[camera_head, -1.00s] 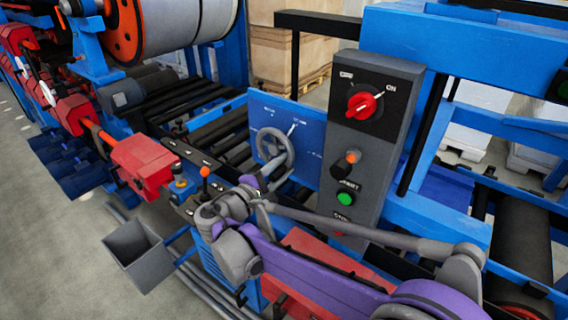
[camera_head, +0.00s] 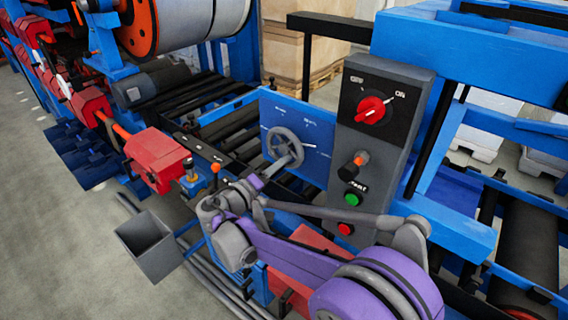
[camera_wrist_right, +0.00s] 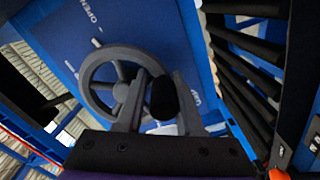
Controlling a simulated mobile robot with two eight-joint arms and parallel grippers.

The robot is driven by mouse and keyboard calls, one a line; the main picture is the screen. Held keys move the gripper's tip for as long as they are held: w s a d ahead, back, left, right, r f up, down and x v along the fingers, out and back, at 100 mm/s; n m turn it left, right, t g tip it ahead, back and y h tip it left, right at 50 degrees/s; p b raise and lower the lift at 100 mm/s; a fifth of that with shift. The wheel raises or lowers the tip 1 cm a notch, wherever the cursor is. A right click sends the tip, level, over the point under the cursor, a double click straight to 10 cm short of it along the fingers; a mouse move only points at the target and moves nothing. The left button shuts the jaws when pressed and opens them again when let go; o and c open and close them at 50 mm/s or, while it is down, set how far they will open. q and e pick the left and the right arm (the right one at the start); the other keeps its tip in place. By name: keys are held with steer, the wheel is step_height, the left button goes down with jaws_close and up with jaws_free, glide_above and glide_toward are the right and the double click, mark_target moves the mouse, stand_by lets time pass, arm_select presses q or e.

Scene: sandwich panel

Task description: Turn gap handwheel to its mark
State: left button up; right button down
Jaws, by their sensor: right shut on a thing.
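The grey handwheel (camera_head: 281,148) stands in front of a blue panel (camera_head: 318,136) with white markings, in the middle of the head view. A white line shows to the right of its hub. In the right wrist view the spoked wheel (camera_wrist_right: 97,88) is close, with "OPEN" lettering on the panel above it. My right gripper (camera_head: 277,171) is at the wheel's lower side. Its grey fingers stand on both sides of the wheel's black handle (camera_wrist_right: 164,98), shut on it. My left gripper is not in view.
A grey control box (camera_head: 376,140) with a red switch (camera_head: 371,109) and buttons stands just right of the wheel. Red units (camera_head: 156,158) and a grey bin (camera_head: 146,245) lie to the left. Dark rollers (camera_head: 204,92) run behind.

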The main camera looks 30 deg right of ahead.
steer(key=shift+w+a+f+m, duration=0.1)
steer(key=shift+w+f+m, duration=0.05)
steer(key=shift+m, duration=0.35)
steer(key=shift+w+a+f+m, duration=0.1)
steer(key=shift+f+m, duration=0.05)
steer(key=shift+m, duration=0.35)
steer(key=c, duration=0.7)
jaws_free()
steer(key=shift+w, duration=0.2)
steer(key=shift+p, duration=0.3)
steer(key=shift+r, duration=0.1)
steer(key=b+v, duration=0.1)
steer(key=v, duration=1)
steer(key=shift+s+d+r, duration=0.1)
